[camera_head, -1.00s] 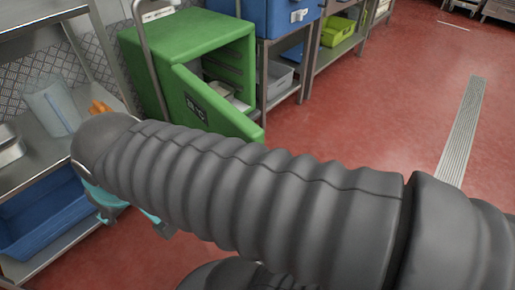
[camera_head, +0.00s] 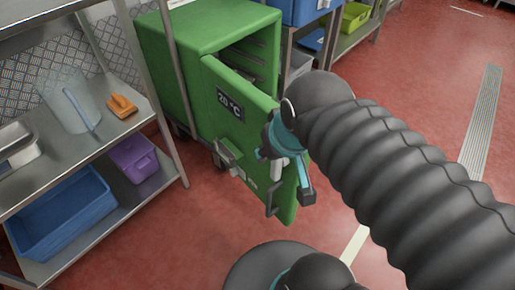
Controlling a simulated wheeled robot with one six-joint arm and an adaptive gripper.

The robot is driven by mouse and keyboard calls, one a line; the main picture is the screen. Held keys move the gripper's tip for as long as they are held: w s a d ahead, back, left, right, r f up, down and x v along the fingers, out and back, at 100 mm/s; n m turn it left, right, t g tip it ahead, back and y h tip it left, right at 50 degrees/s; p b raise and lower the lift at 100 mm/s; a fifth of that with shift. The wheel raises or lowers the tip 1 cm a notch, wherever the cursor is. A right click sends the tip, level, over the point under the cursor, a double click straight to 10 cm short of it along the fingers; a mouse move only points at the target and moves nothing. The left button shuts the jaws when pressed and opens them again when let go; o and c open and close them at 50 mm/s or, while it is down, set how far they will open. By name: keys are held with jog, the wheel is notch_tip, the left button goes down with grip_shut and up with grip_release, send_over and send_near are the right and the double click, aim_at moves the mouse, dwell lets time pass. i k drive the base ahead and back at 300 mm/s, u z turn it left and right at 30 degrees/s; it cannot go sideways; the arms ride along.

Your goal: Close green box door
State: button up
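The green box (camera_head: 185,50) stands on the floor at the upper middle of the head view. Its green door (camera_head: 240,100), with a "20 °C" label, is partly open and swung out toward me. A grey latch (camera_head: 228,155) sits on the door's outer face. My gripper (camera_head: 288,178), teal and dark grey, is in front of the door's outer face near its free edge. I cannot tell whether it touches the door or whether its fingers are open. My arm covers the floor to the right of the door.
A steel shelf (camera_head: 150,115) stands at left with a clear jug (camera_head: 68,105), an orange item (camera_head: 121,106), a blue bin (camera_head: 62,212) and a purple bin (camera_head: 133,158). A blue box (camera_head: 303,8) is behind right. Red floor (camera_head: 420,60) is open at right.

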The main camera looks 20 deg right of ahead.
aim_at(239, 111)
jog(key=u, duration=0.05)
jog(key=k, duration=1)
jog(key=u, duration=1.6)
jog(key=i, duration=0.85)
jog(key=z, duration=1.9)
